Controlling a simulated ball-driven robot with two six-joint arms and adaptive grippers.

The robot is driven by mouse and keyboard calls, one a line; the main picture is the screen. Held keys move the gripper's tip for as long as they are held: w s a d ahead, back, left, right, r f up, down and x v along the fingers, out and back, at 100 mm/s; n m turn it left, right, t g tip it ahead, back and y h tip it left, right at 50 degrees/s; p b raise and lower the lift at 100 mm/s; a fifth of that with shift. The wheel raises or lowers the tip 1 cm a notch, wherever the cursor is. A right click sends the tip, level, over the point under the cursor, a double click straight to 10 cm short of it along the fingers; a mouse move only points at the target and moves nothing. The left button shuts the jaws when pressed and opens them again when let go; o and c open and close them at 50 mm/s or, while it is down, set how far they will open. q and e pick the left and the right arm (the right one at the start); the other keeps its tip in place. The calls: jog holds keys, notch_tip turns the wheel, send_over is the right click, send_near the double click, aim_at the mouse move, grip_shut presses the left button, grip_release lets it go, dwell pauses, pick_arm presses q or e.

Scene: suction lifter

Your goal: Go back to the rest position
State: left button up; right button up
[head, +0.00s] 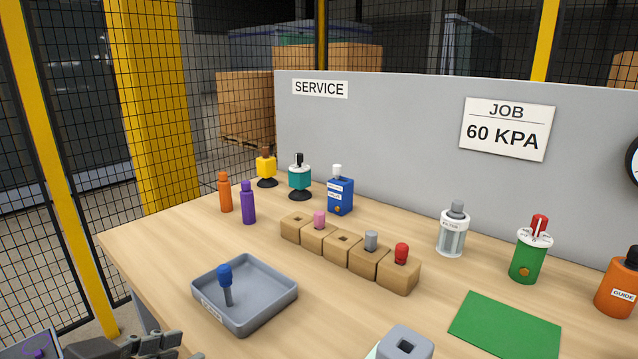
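Part of my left gripper (160,345) shows in the head view at the bottom left corner, low by the table's near left edge. Only some dark grey finger links are in the picture, and the frame's edge cuts off the rest. I cannot tell whether it is open or shut. No object is visible in it. My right gripper is not in view.
The wooden table (160,235) carries a grey tray (262,312) with a blue-topped peg, a wooden block row (335,262) with pegs, several bottles and canisters, a green mat (505,325) and a grey holed block (405,345). A grey panel (400,130) stands behind.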

pick_arm(q)
jog(key=s+a+f+n+g+y, duration=0.25)
jog(key=s+a+g, duration=0.2)
jog(key=s, duration=0.35)
jog(key=s+a+f+n+g+y, duration=0.1)
jog(key=s+a+g+y, duration=0.2)
jog(key=s+a, duration=0.35)
jog(key=s+f+g+b, duration=0.1)
jog(key=s+f, duration=0.1)
jog(key=f, duration=1.2)
jog(key=s+f+g, duration=0.1)
jog(key=s+f, duration=0.1)
jog(key=f, duration=1.3)
jog(key=s+a+f+b, duration=0.1)
jog(key=s+f, duration=1.4)
jog(key=s, duration=0.2)
jog(key=shift+s+a+n+g, duration=0.15)
jog(key=shift+s+n+g, duration=0.15)
jog(key=shift+n+g, duration=0.05)
